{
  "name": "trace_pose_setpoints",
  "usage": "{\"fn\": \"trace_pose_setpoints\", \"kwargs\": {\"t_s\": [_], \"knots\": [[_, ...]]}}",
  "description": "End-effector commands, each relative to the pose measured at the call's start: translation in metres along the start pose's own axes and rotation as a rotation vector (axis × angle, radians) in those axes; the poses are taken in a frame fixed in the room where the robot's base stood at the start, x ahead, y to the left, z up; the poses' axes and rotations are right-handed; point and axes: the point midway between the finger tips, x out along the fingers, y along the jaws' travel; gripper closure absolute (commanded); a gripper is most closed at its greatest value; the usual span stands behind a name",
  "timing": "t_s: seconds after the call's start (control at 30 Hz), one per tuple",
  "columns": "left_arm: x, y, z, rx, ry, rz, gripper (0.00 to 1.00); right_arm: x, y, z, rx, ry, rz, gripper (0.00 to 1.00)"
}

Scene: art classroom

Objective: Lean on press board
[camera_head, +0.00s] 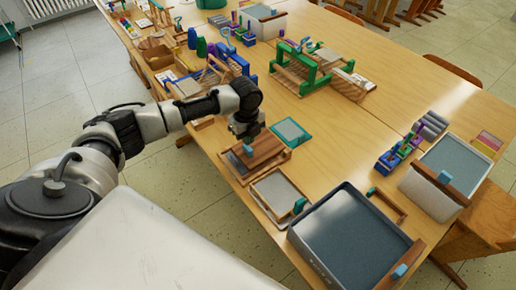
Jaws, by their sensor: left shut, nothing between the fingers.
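A brown wooden board (268,151), which looks like the press board, lies flat on a frame near the table's left edge in the head view. A small blue piece (248,149) sits on it. My left arm reaches in from the left, and my left gripper (246,136) points down over the board's far left part, shut and empty. The gripper hides part of the board; I cannot tell whether it touches it. My right gripper is not in view.
A teal-rimmed screen (291,132) lies just right of the board. A framed sheet (279,191) and a large dark tub (351,238) are nearer. A green press frame (302,66) stands farther back. The table middle (350,125) is clear.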

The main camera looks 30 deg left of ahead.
Motion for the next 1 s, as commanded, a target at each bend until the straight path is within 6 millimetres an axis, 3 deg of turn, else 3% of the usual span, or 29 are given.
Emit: {"fn": "trace_pose_setpoints", "kwargs": {"t_s": [1.0], "knots": [[0.011, 0.0, 0.0, 0.0, 0.0, 0.0, 1.0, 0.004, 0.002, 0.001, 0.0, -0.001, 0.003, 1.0]]}}
